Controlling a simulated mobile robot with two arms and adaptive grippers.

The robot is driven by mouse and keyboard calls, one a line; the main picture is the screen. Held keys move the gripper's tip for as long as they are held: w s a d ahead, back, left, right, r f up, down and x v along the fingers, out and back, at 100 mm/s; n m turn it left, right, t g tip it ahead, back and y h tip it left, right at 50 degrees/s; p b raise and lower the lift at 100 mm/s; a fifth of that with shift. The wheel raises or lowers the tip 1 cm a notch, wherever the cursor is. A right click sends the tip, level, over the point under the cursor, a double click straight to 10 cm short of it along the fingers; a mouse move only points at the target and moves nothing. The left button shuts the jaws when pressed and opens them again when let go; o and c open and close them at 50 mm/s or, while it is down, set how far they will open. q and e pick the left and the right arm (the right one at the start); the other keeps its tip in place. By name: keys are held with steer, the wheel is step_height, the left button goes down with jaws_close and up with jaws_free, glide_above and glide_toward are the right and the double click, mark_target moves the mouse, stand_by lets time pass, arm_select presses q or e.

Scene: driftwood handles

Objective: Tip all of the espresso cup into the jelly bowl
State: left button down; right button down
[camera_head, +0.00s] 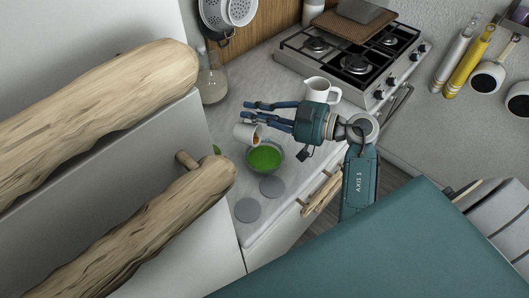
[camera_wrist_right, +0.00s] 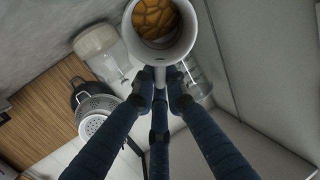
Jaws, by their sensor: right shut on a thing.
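The white espresso cup (camera_head: 243,131) is tilted in the head view, its mouth toward the lower right. Orange-brown contents show inside it, and they also show in the right wrist view, where the cup (camera_wrist_right: 187,50) is at the top. My right gripper (camera_head: 250,111) is shut on the cup's handle; in the right wrist view its fingertips (camera_wrist_right: 162,82) meet around the handle. The jelly bowl (camera_head: 280,164), with bright green contents, stands on the counter just below and right of the cup. The cup is apart from its rim, seemingly above. My left gripper is not in view.
A white mug (camera_head: 322,91) stands behind my right gripper, near the stove (camera_head: 345,62). A glass flask (camera_head: 212,83) stands at the back left. Two grey discs (camera_head: 248,210) lie before the bowl. Large driftwood handles (camera_head: 100,105) fill the left.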

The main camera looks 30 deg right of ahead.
steer(key=shift+d, duration=0.15)
steer(key=shift+s, duration=0.2)
steer(key=shift+d+t+y+b, duration=0.15)
steer(key=shift+t+y+b, duration=0.15)
steer(key=shift+t, duration=0.1)
steer(key=shift+s+r, duration=0.1)
steer(key=shift+s, duration=0.1)
steer(key=shift+d, duration=0.15)
steer(key=shift+s+t+y+b, duration=0.15)
steer(key=shift+t+y+b, duration=0.15)
steer(key=shift+t+b, duration=0.1)
steer(key=shift+s+d+r+t+y+b, duration=0.1)
steer(key=shift+s+d+t+y+b, duration=0.2)
steer(key=shift+t+y+b, duration=0.15)
stand_by(0.5)
steer(key=shift+s, duration=0.1)
steer(key=shift+s+d+t+y+b, duration=0.7)
steer(key=shift+t+b, duration=0.45)
steer(key=shift+b, duration=0.75)
stand_by(0.4)
